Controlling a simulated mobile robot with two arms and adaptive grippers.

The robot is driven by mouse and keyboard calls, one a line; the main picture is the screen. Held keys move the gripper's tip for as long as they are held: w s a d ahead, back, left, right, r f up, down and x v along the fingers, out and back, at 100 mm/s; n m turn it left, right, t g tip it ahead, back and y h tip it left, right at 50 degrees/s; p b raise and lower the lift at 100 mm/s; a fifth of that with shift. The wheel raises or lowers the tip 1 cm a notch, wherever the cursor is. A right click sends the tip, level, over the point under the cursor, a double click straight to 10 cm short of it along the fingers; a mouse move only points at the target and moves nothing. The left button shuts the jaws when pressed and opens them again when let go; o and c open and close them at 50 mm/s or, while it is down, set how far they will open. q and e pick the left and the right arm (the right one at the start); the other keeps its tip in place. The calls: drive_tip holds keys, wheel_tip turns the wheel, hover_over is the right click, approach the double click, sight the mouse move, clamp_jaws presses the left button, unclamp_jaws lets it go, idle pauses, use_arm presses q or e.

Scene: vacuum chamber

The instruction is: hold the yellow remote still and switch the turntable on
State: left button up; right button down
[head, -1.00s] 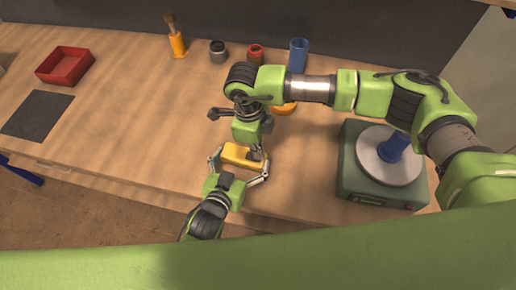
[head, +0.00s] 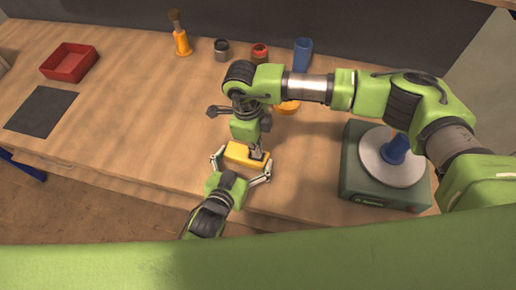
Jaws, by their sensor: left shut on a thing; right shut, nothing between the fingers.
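The yellow remote (head: 243,153) is near the front edge of the wooden table. My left gripper (head: 241,166) is shut on it from the front, a finger at each end. My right gripper (head: 257,154) is shut and empty, pointing down at the right part of the remote's top. I cannot tell whether its tips touch the remote, and they hide part of that top. The turntable (head: 353,180) stands at the right, a dark green box with a pale round plate (head: 372,168). A blue piece (head: 397,149) stands on the plate. I cannot tell whether the plate turns.
A red tray (head: 69,62) and a dark mat (head: 40,111) lie at the left. An orange-handled brush (head: 182,42), a grey cup (head: 221,50), a red jar (head: 260,53) and a blue cup (head: 302,53) stand along the back. An orange round thing (head: 288,107) is partly behind my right arm.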

drive_tip(key=shift+r, duration=0.1)
wheel_tip(320, 180, up, 14)
drive_tip(key=a, duration=0.1)
drive_tip(key=shift+w+a, duration=0.3)
drive_tip(key=shift+w, duration=0.05)
drive_tip(key=shift+s+d, duration=0.25)
drive_tip(key=shift+d, duration=0.35)
drive_tip(key=f, duration=0.4)
drive_tip(key=d+f, duration=0.1)
drive_tip(key=f, duration=0.9)
drive_tip(key=shift+s+d, duration=0.25)
drive_tip(key=shift+s, duration=0.05)
